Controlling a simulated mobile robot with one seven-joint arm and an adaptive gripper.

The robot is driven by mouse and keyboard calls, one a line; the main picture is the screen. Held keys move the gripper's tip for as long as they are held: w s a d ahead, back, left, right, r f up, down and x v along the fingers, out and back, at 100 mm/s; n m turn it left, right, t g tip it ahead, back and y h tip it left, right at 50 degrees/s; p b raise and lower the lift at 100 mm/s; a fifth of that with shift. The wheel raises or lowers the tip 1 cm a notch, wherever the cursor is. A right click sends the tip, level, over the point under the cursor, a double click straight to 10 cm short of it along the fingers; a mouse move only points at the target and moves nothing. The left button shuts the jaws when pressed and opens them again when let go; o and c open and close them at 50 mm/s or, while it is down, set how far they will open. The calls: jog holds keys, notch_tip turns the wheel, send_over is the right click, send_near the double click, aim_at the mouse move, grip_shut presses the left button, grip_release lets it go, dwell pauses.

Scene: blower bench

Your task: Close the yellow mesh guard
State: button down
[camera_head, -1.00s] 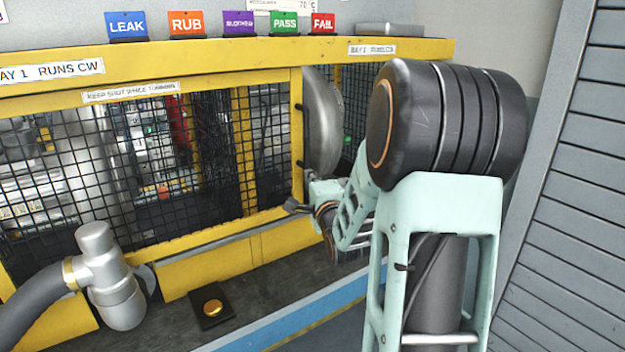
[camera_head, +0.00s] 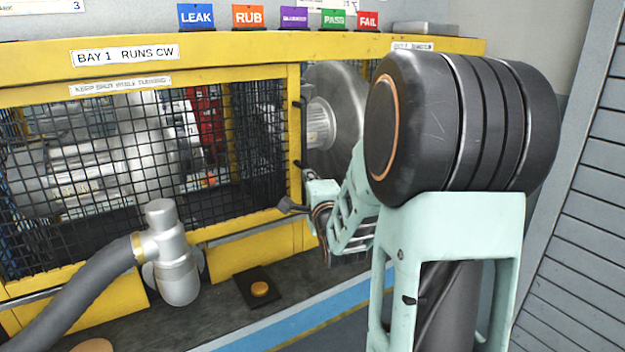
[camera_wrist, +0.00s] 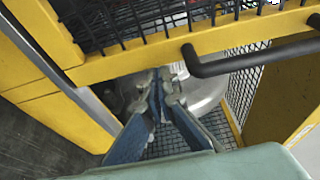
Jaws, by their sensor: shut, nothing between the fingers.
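The yellow mesh guard (camera_head: 239,221) is a yellow-framed panel of black mesh at the left of the head view. It stands open, with a gap at its right edge where a grey metal wheel (camera_head: 345,85) shows. A black handle (camera_head: 297,130) runs up that edge; the handle (camera_wrist: 245,60) also crosses the right of the wrist view. My gripper (camera_head: 288,205) is at the guard's lower right corner. In the wrist view its blue fingers (camera_wrist: 156,88) are together and empty, their tips beside the yellow frame bar (camera_wrist: 130,62). I cannot tell whether they touch it.
A grey T-shaped fitting (camera_head: 172,252) with a hose (camera_head: 75,295) stands before the guard at the left. A brass button on a black plate (camera_head: 260,289) lies on the bench. Coloured signs (camera_head: 248,16) line the top beam. Grey slats (camera_head: 580,210) stand at the right.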

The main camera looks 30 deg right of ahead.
jog(key=shift+a, duration=0.65)
jog(key=shift+a+f, duration=0.1)
jog(key=shift+a, duration=0.05)
